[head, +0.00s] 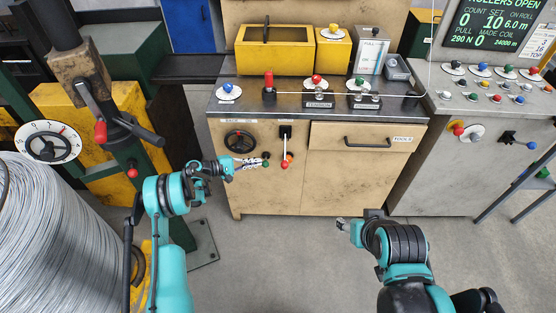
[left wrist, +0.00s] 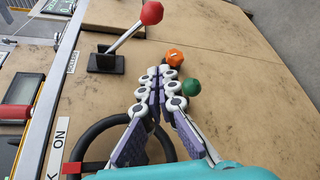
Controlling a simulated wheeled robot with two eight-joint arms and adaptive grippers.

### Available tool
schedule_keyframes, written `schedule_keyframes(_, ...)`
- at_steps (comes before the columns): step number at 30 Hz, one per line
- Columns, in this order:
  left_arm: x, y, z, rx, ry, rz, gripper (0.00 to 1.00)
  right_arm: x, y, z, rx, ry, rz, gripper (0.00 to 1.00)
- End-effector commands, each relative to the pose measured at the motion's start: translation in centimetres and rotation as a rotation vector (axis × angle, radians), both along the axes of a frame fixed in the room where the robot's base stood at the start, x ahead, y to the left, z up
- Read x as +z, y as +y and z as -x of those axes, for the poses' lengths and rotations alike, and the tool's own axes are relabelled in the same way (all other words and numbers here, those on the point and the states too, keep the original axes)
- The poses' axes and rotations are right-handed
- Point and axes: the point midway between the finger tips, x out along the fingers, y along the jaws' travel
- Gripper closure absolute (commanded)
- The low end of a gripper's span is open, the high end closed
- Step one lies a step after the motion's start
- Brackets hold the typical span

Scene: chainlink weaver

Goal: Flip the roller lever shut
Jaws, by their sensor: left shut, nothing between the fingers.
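A lever with a red ball knob (head: 284,150) is on the front of the wooden cabinet, its arm hanging down from a black mount. An orange knob (left wrist: 175,57) and a green knob (left wrist: 191,87) are close by the fingertips. My right gripper (head: 342,224) is low before the cabinet; its jaw state is unclear.
A black handwheel (head: 239,141) is left of the lever, partly behind my left fingers in the wrist view. A drawer (head: 362,137) is to the right. A red-handled lever (head: 268,86) stands on the worktop. The display (head: 495,24) reads "ROLLERS OPEN". Floor in front is clear.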

Motion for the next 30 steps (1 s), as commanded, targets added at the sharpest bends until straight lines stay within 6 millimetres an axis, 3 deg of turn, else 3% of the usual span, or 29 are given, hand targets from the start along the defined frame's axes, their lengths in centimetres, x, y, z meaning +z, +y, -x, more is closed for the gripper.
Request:
schedule_keyframes(4,-0.9,0.1,0.2,0.000,0.003,0.021,1.00,-0.1,0.0,0.0,0.000,0.000,0.000,0.50)
schedule_keyframes(17,-1.1,-0.5,0.0,-0.002,0.003,0.022,1.00,-0.3,0.0,0.0,0.000,0.000,0.000,0.50)
schedule_keyframes(23,-1.9,-3.3,-1.2,-0.004,0.003,0.022,1.00,-1.4,0.0,0.0,0.000,0.000,0.000,0.50)
schedule_keyframes(30,-3.1,-8.0,-3.4,-0.004,0.003,0.021,1.00,-3.3,0.0,0.0,0.000,0.000,0.000,0.50)
